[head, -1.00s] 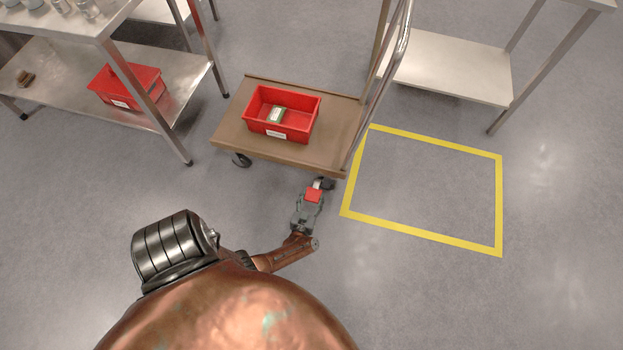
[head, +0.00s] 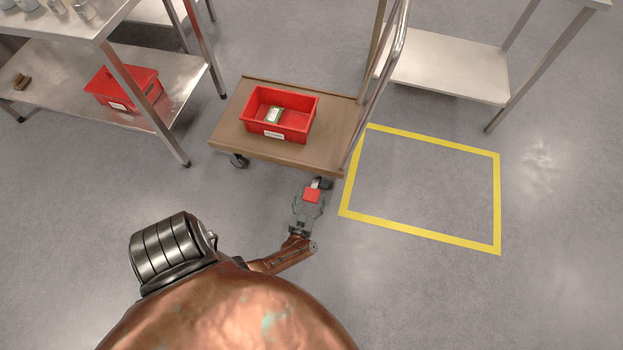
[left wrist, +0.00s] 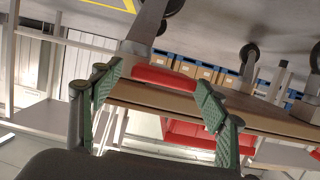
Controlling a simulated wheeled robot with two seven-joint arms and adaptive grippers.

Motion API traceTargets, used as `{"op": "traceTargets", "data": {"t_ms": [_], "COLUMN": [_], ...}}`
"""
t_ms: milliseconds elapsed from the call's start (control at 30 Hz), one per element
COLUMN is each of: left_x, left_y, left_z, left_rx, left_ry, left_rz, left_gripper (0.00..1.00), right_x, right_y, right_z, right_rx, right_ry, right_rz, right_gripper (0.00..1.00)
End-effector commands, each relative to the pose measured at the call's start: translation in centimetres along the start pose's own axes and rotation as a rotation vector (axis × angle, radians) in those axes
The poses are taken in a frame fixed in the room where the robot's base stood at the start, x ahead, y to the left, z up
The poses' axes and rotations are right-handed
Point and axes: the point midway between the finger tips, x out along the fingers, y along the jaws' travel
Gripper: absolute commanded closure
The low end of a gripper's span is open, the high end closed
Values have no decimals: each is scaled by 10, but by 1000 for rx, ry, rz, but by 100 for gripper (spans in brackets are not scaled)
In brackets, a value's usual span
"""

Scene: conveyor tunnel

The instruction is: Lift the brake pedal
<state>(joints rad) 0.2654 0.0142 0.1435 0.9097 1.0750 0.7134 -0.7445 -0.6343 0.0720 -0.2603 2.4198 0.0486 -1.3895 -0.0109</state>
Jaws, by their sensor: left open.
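The brake pedal (head: 312,195) is a small red plate on a grey metal arm, low by the caster at the cart's near right corner. In the left wrist view the red pedal (left wrist: 165,78) lies as a bar between the two green finger pads. My left gripper (head: 309,201) is open, with its fingers on either side of the pedal. It also shows in the left wrist view (left wrist: 158,92). I cannot tell whether either pad touches the pedal. My right gripper is not in view.
The brown cart deck (head: 225,132) carries a red bin (head: 297,130) with a small item inside. The cart's metal handle (head: 385,70) rises at its right. A yellow floor outline (head: 498,200) lies to the right. A steel shelf table (head: 183,88) stands left. Floor around the gripper is clear.

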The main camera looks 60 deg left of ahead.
Motion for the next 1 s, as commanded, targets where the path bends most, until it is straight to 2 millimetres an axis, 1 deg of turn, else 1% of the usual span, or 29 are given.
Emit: {"op": "traceTargets", "data": {"t_ms": [33,200,300,400,533,833,933,1000], "left_x": [-8,-36,-49,-58,-62,-62,-62,-65], "left_y": [-1,-1,-1,-1,-1,0,9,22], "left_z": [1,1,0,0,-1,-2,-6,-12], "left_rx": [-2,-2,0,0,1,1,0,1], "left_ry": [-1,-1,0,1,2,1,-8,-27], "left_rz": [-3,-3,-3,-3,-3,7,66,152], "left_gripper": [32,32,32,32,32,32,32,32], "right_x": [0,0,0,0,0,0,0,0], "right_y": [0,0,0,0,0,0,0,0], "right_z": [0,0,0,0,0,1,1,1], "right_rx": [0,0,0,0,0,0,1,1], "right_ry": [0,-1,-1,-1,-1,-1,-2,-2], "right_rz": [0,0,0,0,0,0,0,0], "right_gripper": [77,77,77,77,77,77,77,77]}}
